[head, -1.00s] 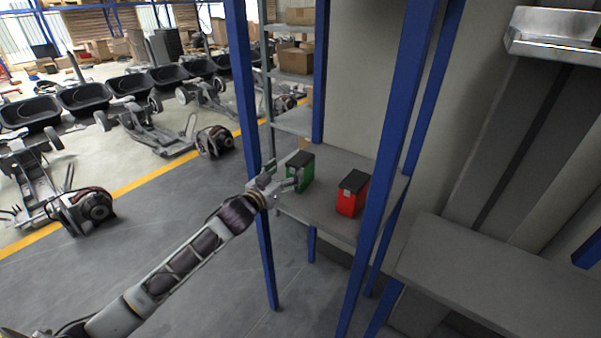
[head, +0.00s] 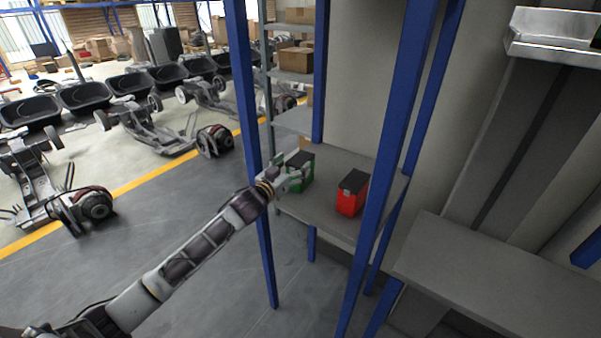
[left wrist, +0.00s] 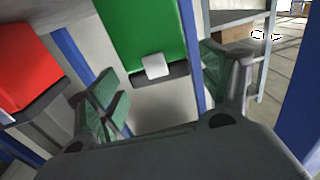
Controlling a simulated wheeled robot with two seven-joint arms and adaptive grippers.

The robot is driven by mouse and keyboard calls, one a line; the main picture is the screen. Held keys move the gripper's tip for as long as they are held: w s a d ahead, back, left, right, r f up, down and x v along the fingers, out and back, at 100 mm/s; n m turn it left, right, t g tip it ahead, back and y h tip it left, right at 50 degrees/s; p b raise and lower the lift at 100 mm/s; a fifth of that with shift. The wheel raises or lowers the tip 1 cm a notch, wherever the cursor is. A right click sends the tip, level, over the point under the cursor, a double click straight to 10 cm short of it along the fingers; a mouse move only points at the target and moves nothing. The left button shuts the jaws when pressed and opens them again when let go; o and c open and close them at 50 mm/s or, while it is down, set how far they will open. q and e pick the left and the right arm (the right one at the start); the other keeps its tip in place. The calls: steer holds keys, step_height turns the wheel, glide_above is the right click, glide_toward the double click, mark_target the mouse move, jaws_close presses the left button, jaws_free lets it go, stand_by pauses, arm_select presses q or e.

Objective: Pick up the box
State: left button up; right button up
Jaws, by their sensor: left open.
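A green box (head: 306,161) with a black top stands on the grey shelf (head: 325,211) between the blue posts in the head view. A red box (head: 351,197) with a dark top stands to its right on the same shelf. My left gripper (head: 297,176) is at the near side of the green box and hides part of it. In the left wrist view the left gripper (left wrist: 165,95) is open, its green-padded fingers spread, with the green box (left wrist: 150,35) ahead of and between them. The red box (left wrist: 28,68) shows at the left there. My right gripper is out of view.
Blue posts (head: 253,130) and (head: 385,170) frame the shelf closely on both sides. A grey rack with cardboard boxes (head: 296,60) stands behind. A bare grey bench (head: 480,275) lies at right. Chassis rows (head: 150,125) stand on the floor at left.

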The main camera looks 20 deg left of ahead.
mark_target(300, 158)
arm_select(q)
steer(key=shift+w, duration=0.15)
steer(key=shift+w+d, duration=0.15)
steer(key=shift+w, duration=0.35)
steer(key=shift+p+x, duration=0.35)
steer(key=shift+x, duration=0.6)
steer(key=shift+w+d, duration=0.1)
steer(key=shift+w, duration=0.55)
steer(key=shift+w+d+f, duration=0.1)
steer(key=shift+w+d, duration=0.05)
steer(key=shift+w, duration=0.2)
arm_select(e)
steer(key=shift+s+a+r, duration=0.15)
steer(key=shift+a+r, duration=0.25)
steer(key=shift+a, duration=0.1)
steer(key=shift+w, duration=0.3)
arm_select(q)
steer(key=shift+c, duration=0.7)
jaws_close()
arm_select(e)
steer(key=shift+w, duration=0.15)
